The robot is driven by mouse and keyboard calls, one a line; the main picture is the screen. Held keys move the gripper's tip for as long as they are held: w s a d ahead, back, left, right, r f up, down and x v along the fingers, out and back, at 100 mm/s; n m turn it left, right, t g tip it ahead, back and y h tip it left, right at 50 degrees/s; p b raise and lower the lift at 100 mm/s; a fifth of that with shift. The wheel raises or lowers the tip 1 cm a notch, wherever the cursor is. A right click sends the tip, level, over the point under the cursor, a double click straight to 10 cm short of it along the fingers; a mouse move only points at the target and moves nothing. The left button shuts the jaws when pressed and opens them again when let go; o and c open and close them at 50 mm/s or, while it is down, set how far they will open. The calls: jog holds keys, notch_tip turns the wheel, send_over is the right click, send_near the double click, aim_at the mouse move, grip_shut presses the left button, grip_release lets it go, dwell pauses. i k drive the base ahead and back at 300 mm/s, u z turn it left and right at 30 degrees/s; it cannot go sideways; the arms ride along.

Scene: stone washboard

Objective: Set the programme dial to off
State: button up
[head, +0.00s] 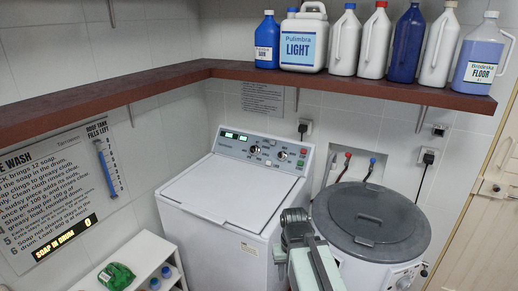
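The white top-loading washer (215,200) stands against the back wall with its lid down. Its sloped control panel (265,150) carries two lit green displays, small buttons and round knobs. One larger dark-centred dial (282,155) sits right of the middle, with a smaller knob (302,153) beside it. Labels and pointer positions are too small to read. I cannot tell which is the programme dial. My gripper (295,215) is in front of the washer's right side, below and apart from the panel. Its fingers are not clear enough to show open or shut.
A grey-lidded round machine (370,215) stands right of the washer, with a front knob (404,281). A red-brown shelf (300,82) of bottles hangs above. A low white rack (140,262) holds a green item (115,276). The space above the washer lid is clear.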

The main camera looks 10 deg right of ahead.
aim_at(254, 150)
jog(key=i, duration=1.5)
jog(key=u, duration=0.05)
